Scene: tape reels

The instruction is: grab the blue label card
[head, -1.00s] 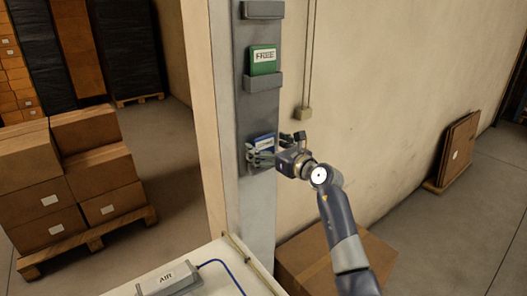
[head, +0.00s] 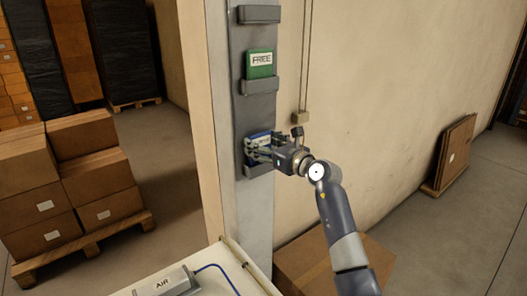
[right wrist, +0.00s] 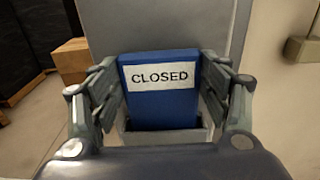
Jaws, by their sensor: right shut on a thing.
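The blue label card (head: 259,138) is at the lowest holder on the grey post (head: 262,112). In the right wrist view the card (right wrist: 160,105) stands upright and reads "CLOSED" on a white label. My right gripper (head: 258,149) is shut on it, with one finger at each side edge. The right wrist view shows the same gripper (right wrist: 160,68) around the card's upper part. The grey holder (right wrist: 118,137) is just below and around the card's lower end. I cannot tell if they still touch. My left gripper is not in view.
A green "FREE" card (head: 260,63) sits in the holder above, with an empty holder (head: 259,14) higher up. A white table with an "AIR" box (head: 165,284) is at the bottom. Cardboard boxes (head: 90,180) stand left. A box (head: 300,262) lies under my right arm.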

